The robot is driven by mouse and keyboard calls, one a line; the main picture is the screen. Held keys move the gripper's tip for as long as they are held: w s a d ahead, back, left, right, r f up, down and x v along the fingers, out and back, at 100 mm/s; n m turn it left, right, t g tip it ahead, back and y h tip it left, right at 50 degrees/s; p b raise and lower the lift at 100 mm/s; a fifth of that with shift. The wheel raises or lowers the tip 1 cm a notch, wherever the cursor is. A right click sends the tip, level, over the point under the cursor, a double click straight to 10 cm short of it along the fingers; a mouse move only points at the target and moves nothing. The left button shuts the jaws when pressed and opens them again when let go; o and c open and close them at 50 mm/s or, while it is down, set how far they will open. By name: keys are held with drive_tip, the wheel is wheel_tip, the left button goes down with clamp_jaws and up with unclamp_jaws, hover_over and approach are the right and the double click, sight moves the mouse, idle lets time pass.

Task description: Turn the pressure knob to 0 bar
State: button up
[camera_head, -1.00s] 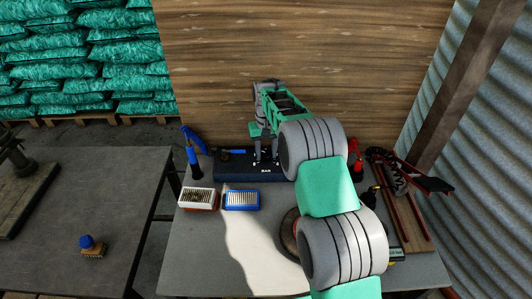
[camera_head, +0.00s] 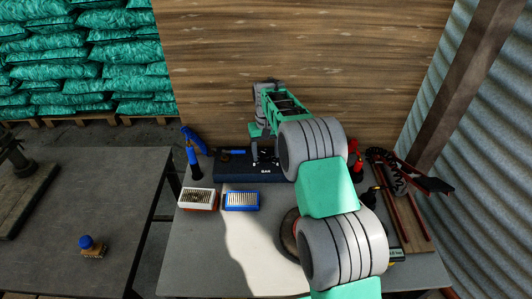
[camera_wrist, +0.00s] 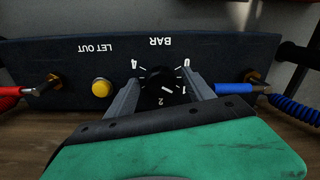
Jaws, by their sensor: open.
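The black pressure knob (camera_wrist: 155,78) sits on the dark blue panel (camera_wrist: 55,62), which appears upside down in the wrist view. Its white mark points to the lower right, between the printed 1 and 2. The 0 is at the upper right, the 4 at the upper left. My gripper (camera_wrist: 165,82) is open, with one finger on each side of the knob; whether either touches it I cannot tell. In the head view the gripper (camera_head: 266,156) is at the panel (camera_head: 233,169), and the knob is too small to make out.
A yellow button (camera_wrist: 101,88) sits beside the knob, with a red hose connector (camera_wrist: 10,91) and a blue one (camera_wrist: 235,88) farther out. In the head view, a white-and-red box (camera_head: 197,200) and a blue-framed one (camera_head: 241,201) lie before the panel.

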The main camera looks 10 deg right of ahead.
sight(266, 154)
wheel_tip(266, 154, up, 8)
drive_tip(key=shift+f+b, duration=0.1)
drive_tip(key=shift+b, duration=0.35)
